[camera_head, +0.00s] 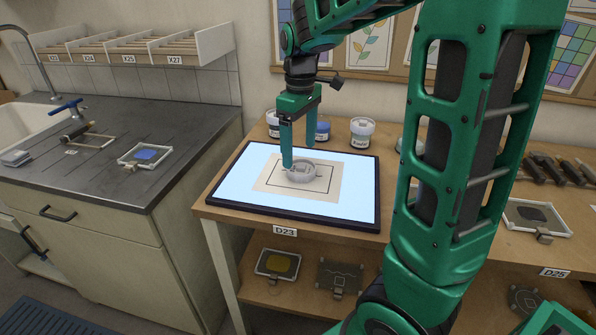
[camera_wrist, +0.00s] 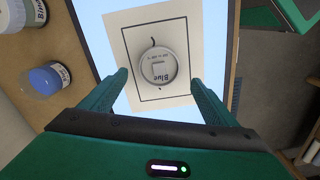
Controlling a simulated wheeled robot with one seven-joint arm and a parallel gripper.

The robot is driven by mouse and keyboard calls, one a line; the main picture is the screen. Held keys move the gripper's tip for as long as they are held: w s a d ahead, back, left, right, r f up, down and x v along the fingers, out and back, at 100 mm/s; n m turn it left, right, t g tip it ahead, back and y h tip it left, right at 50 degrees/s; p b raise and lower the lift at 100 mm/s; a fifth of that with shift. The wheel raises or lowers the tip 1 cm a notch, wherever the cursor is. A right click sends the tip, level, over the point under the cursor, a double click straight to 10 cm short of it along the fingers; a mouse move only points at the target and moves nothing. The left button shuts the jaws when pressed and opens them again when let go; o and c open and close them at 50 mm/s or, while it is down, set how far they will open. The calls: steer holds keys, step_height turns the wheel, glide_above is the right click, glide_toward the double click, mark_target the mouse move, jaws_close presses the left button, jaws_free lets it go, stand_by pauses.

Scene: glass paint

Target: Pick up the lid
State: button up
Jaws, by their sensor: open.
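The lid (camera_head: 302,171) is a low, round, pale piece lying on a sheet of paper on the lit panel. In the wrist view the lid (camera_wrist: 157,68) has writing on it that includes "Blue". My gripper (camera_head: 299,156) points down over the panel, open and empty. In the wrist view the fingertips of my gripper (camera_wrist: 158,80) are apart, one on either side of the lid's lower part. I cannot tell whether either finger touches it.
The lit panel (camera_head: 233,186) has a dark frame and lies on a wooden bench. Behind it stand a blue-topped jar (camera_head: 323,131) and white-lidded jars (camera_head: 362,131). A dark counter (camera_head: 110,190) with a sink is at left. The panel around the paper is clear.

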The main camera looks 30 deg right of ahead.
mark_target(300, 165)
steer(key=shift+d+f, duration=0.15)
steer(key=shift+f, duration=2.65)
steer(key=c, duration=1.1)
